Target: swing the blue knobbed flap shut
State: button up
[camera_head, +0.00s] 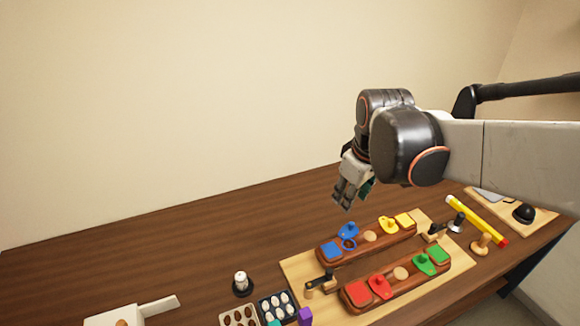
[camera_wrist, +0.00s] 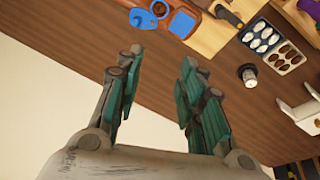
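The blue knobbed flap (camera_head: 348,231) is at the rear edge of the back wooden block (camera_head: 375,249), swung aside from a blue-rimmed round opening (camera_head: 349,244). A blue square (camera_head: 332,250) lies to the left of the opening. In the wrist view the flap (camera_wrist: 141,18) juts past the block's edge, with the opening uncovered beside it. My gripper (camera_head: 345,196) hangs above the table behind the block, apart from the flap. In the wrist view its green-padded fingers (camera_wrist: 162,62) are spread with nothing between them.
The front block (camera_head: 395,280) carries red and green flaps; the back block also has a yellow flap (camera_head: 389,224). Dark-handled clamps (camera_head: 320,282) stand at the board's ends. The rear left table is clear.

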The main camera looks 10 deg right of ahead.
aim_at(352, 223)
jog(key=w+d+f+n+g+p, duration=0.2)
jog(key=w+d+f+n+g, duration=0.15)
jog(key=w+d+f, duration=0.35)
jog(key=shift+n, duration=0.35)
jog(key=f+b, duration=0.1)
jog(key=f, duration=0.3)
jog(key=f+b, duration=0.1)
jog(key=f, duration=0.3)
jog(key=w+f+b, duration=0.1)
jog(key=f, duration=0.3)
jog(key=shift+a+f, duration=0.1)
jog(key=shift+a, duration=0.2)
grip_shut()
